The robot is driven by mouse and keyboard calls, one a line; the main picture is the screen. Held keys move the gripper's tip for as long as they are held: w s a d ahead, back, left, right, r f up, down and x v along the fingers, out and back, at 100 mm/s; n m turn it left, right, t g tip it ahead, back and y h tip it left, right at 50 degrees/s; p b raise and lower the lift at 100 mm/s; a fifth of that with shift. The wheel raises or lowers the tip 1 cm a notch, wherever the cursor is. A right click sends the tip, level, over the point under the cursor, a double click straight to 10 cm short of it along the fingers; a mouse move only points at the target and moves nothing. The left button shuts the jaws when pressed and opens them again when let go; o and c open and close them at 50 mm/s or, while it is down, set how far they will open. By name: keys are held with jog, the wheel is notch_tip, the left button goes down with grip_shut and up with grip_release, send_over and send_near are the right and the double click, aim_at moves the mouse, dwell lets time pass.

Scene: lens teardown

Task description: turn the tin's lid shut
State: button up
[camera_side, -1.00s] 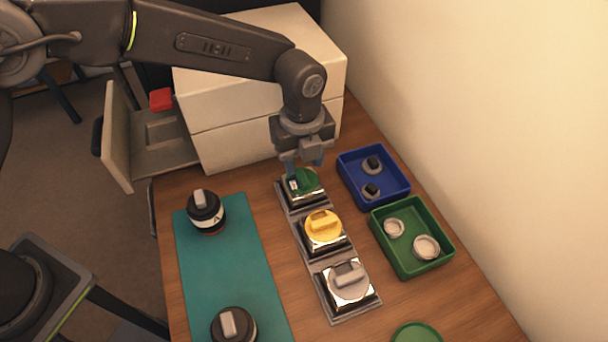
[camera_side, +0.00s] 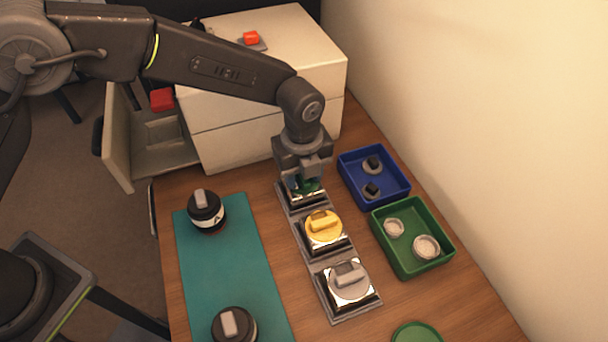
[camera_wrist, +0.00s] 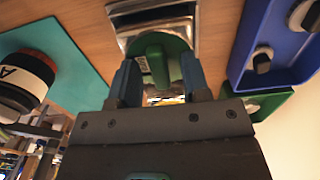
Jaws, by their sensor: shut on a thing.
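A square tin (camera_wrist: 122,36) with a round green lid (camera_wrist: 160,43) stands at the back of a row of three tins. In the side view its green lid (camera_side: 312,187) is mostly hidden behind my gripper. My gripper (camera_side: 303,182) points down from above this tin. In the wrist view my gripper (camera_wrist: 160,80) has its two blue-grey fingers on either side of the lid's raised grip bar, shut on it. How far the lid is turned cannot be told. A tin with a yellow lid (camera_side: 324,226) and a tin with a grey-white lid (camera_side: 348,281) stand nearer the front.
A blue bin (camera_side: 347,180) and a green bin (camera_side: 408,270) with small round parts stand to the right. Two dark lens barrels (camera_side: 206,210) stand on a teal mat (camera_side: 225,280) at left. A white drawer cabinet (camera_side: 240,140) with an open drawer stands behind.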

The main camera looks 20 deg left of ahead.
jog(key=shift+s+a+f, duration=0.15)
jog(key=shift+f, duration=0.35)
jog(key=m, duration=0.6)
jog(key=shift+c, duration=0.2)
jog(key=shift+m, duration=0.3)
jog(key=m, duration=0.6)
jog(key=shift+o, duration=1.4)
jog(key=shift+r, duration=4.2)
